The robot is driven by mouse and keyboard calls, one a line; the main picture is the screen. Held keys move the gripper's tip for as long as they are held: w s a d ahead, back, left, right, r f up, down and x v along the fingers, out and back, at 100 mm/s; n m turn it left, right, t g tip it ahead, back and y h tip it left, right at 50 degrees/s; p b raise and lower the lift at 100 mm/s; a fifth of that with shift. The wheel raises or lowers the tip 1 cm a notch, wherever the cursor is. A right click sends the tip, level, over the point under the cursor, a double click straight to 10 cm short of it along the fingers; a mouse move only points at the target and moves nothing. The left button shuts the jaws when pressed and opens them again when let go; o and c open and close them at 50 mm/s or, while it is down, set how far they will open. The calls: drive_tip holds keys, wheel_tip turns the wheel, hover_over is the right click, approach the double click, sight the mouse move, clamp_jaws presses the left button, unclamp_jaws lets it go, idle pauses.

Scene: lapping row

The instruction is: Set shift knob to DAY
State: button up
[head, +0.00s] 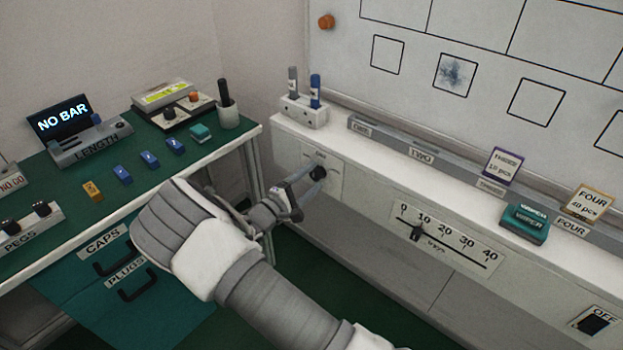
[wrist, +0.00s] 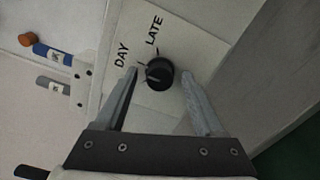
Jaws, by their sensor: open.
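The shift knob (head: 318,173) is a small black round knob on a pale panel at the left end of the white ledge front. In the wrist view the knob (wrist: 160,74) lies between the fingertips, with the words DAY (wrist: 121,55) and LATE (wrist: 154,30) printed beside it. I cannot tell for sure which word its pointer faces. My gripper (head: 301,192) is open in front of the panel, with one finger on each side of the knob in the wrist view. I see no clear contact with it.
A slider scale (head: 416,232) sits further right on the same front, and a dark OFF switch (head: 594,324) at far right. A white holder (head: 303,111) with markers stands on the ledge above the knob. A green-topped bench (head: 60,215) with several small blocks is at left.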

drive_tip(key=p+v, duration=0.3)
drive_tip(key=v, duration=1.4)
drive_tip(key=shift+s+a, duration=0.1)
drive_tip(key=s+d+r+m+g+y, duration=0.15)
drive_tip(key=d+r+m+g, duration=0.25)
drive_tip(key=d+r+g, duration=0.45)
drive_tip(key=s+d+r+m+g+y, duration=0.15)
drive_tip(key=d+r+m+g, duration=0.35)
drive_tip(key=d, duration=0.6)
drive_tip(key=s+d+r+m+t+y, duration=0.3)
drive_tip(key=s+d+r+y, duration=0.1)
drive_tip(key=s+r, duration=0.35)
drive_tip(key=s+d+r+m+t+y, duration=0.2)
drive_tip(key=s+d+r+y, duration=0.3)
drive_tip(key=s, duration=0.4)
wheel_tip(320, 180, up, 20)
drive_tip(key=a+h+p, duration=0.1)
drive_tip(key=p, duration=1.7)
drive_tip(key=shift+p, duration=0.3)
